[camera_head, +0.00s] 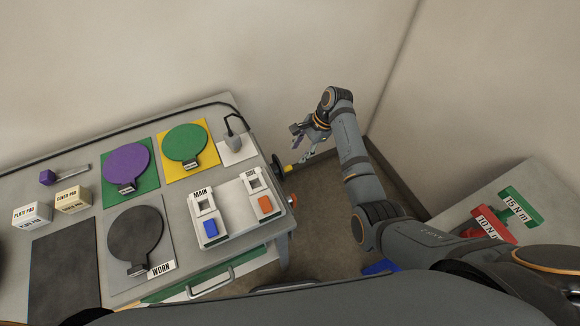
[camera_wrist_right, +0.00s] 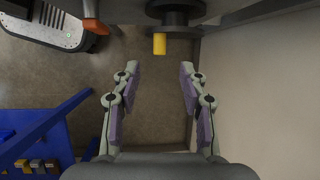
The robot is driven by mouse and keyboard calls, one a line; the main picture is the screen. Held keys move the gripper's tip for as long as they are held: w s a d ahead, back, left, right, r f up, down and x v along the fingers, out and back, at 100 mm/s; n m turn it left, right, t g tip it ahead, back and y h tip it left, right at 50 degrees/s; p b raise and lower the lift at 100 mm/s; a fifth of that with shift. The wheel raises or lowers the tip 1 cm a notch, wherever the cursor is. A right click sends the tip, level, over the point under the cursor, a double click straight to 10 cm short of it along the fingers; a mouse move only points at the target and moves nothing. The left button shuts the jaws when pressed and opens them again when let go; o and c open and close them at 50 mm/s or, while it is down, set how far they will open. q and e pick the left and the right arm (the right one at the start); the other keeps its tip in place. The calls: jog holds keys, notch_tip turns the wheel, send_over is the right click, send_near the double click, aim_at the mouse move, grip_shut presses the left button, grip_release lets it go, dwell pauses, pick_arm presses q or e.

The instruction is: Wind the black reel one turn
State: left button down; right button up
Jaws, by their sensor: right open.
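The black reel (camera_head: 277,166) is mounted on the right end of the cart, and a yellow handle (camera_head: 288,168) sticks out from it. In the right wrist view the reel (camera_wrist_right: 176,12) is at the top centre, with the yellow handle (camera_wrist_right: 159,44) below it. My right gripper (camera_head: 300,146) is just off the cart's right end, close to the handle. In the wrist view the right gripper (camera_wrist_right: 160,78) has its fingers spread and nothing between them. The handle lies ahead of the fingertips, roughly midway between them, and appears apart from both. My left gripper is not in view.
An orange-red knob (camera_head: 292,201) projects from the cart's right end below the reel. The cart top (camera_head: 185,187) holds coloured discs, pad boxes and the MAIN and SIDE units. A side table (camera_head: 470,197) at right carries red (camera_head: 492,225) and green (camera_head: 520,207) tools. Walls stand behind.

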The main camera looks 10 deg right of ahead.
aim_at(288, 168)
jog(key=x, duration=0.9)
jog(key=shift+c, duration=0.5)
grip_shut()
